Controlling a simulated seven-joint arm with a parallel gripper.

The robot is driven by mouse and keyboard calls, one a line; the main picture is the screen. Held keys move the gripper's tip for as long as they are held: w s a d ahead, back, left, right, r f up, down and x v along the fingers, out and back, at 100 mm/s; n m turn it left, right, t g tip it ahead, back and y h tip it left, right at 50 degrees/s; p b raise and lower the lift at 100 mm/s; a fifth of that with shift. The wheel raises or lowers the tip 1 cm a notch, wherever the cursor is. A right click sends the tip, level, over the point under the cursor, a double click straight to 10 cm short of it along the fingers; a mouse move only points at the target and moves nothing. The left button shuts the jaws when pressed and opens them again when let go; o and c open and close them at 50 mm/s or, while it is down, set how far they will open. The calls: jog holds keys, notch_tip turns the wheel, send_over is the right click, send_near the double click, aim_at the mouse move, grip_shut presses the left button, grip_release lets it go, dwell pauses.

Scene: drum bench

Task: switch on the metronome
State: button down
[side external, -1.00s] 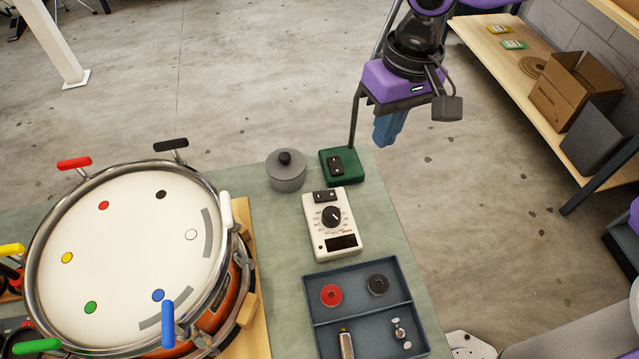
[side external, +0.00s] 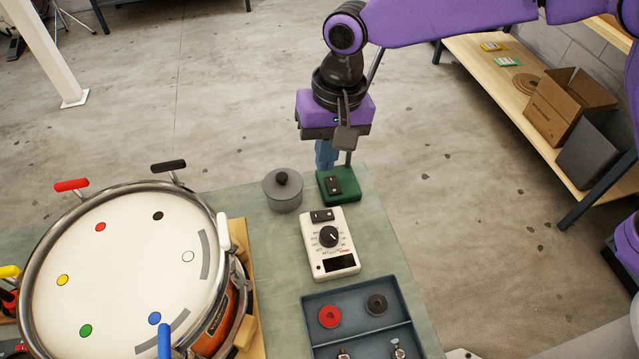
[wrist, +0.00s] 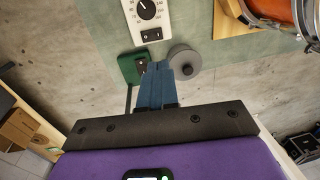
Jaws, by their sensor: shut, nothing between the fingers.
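The metronome (side external: 330,246) is a cream box with a round black dial, a dark display at its near end and a black rocker switch (side external: 322,216) at its far end. My gripper (side external: 326,166) has blue fingers and is shut and empty. It hangs above the far edge of the bench, beyond the metronome and close to a green box. In the wrist view the fingertips (wrist: 169,70) appear between the green box and a grey lidded pot.
The green box (side external: 349,190) has its own black switch and a dark post behind it. The grey pot (side external: 284,194) stands left of it. A divided tray (side external: 311,323) lies nearer, and a large drum (side external: 126,265) fills the left. Bare mat lies right of the metronome.

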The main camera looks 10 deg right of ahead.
aim_at(315, 217)
jog(key=f, duration=0.4)
jog(key=a+f, duration=0.1)
jog(key=f, duration=0.8)
jog(key=shift+a+f, duration=0.2)
jog(key=shift+a, duration=0.1)
jog(key=shift+a+f, duration=0.1)
jog(key=shift+f, duration=0.2)
jog(key=shift+r, duration=0.1)
jog(key=shift+d+r, duration=0.25)
jog(key=shift+d, duration=0.55)
jog(key=shift+r, duration=0.1)
notch_tip(315, 217, up, 14)
jog(key=a, duration=0.1)
jog(key=shift+a, duration=0.35)
